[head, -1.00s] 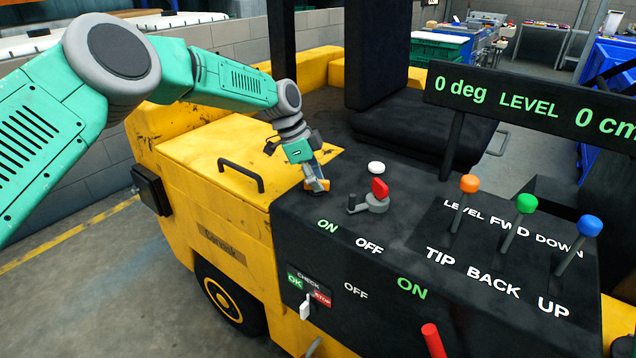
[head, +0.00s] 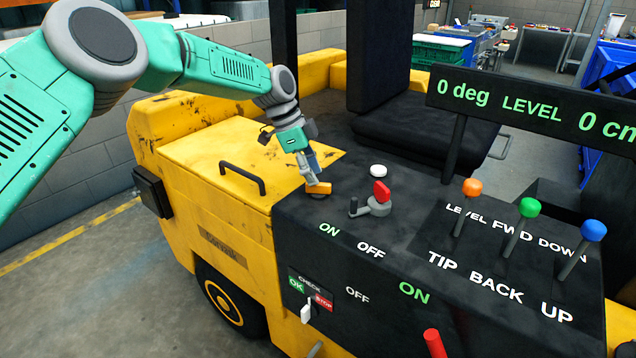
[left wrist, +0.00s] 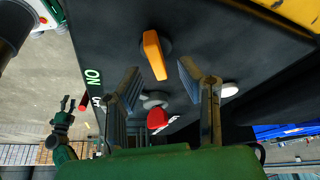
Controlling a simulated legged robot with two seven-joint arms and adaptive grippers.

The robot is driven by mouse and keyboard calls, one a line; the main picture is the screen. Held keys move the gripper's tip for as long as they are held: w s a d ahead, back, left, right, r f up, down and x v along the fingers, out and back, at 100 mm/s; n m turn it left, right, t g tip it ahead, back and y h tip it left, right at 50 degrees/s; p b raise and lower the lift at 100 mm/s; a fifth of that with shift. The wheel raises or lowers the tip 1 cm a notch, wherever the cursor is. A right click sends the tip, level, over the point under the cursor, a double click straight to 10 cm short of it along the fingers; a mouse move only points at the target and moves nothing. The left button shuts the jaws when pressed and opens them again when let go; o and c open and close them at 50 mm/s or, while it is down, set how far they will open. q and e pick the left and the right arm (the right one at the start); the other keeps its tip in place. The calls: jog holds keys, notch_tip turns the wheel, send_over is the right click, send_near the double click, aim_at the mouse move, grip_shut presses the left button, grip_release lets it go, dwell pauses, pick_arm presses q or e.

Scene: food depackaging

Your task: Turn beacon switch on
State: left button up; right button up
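My right gripper (left wrist: 66,104) shows small at the left of the left wrist view, fingers seemingly apart and empty.
A red-topped grey switch (head: 380,198) and a white button (head: 378,171) stand right of the orange knob. Levers with orange (head: 472,187), green (head: 529,207) and blue (head: 593,231) balls stand further right. A black handle (head: 242,176) rises from the yellow cover at left.

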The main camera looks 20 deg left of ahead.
pick_arm(q)
jog(key=v, duration=0.8)
jog(key=shift+r, duration=0.2)
jog(key=shift+w+a, duration=0.1)
jog(key=shift+a, duration=0.05)
jog(key=shift+f, duration=0.1)
